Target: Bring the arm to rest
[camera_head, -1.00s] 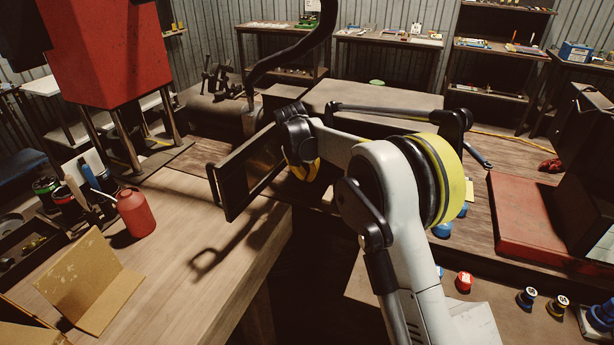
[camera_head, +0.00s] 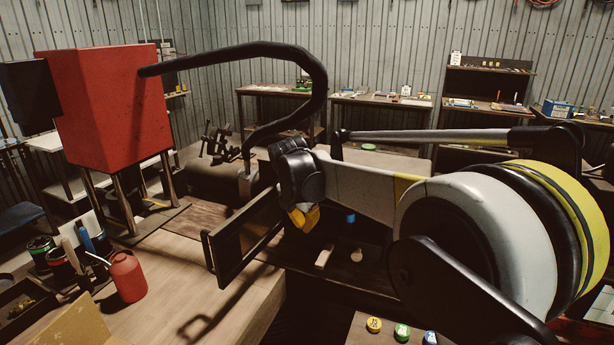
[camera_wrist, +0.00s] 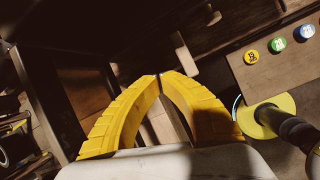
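My gripper (camera_head: 305,218) shows in the head view as a black wrist with yellow fingers, hanging beside a dark framed panel (camera_head: 243,240) above the gap by the left bench. In the wrist view my gripper (camera_wrist: 159,76) has its two curved yellow fingertips together, with nothing visibly held. My arm stretches to the right across the head view and hides much of the right side. I cannot tell whether the gripper touches the panel.
A red box-shaped machine (camera_head: 105,105) on metal posts stands at the left, near a thick black hose (camera_head: 270,52). A red bottle (camera_head: 127,276) stands on the left bench (camera_head: 180,262). Coloured round caps (camera_head: 402,331) sit at the lower right. Shelves line the back wall.

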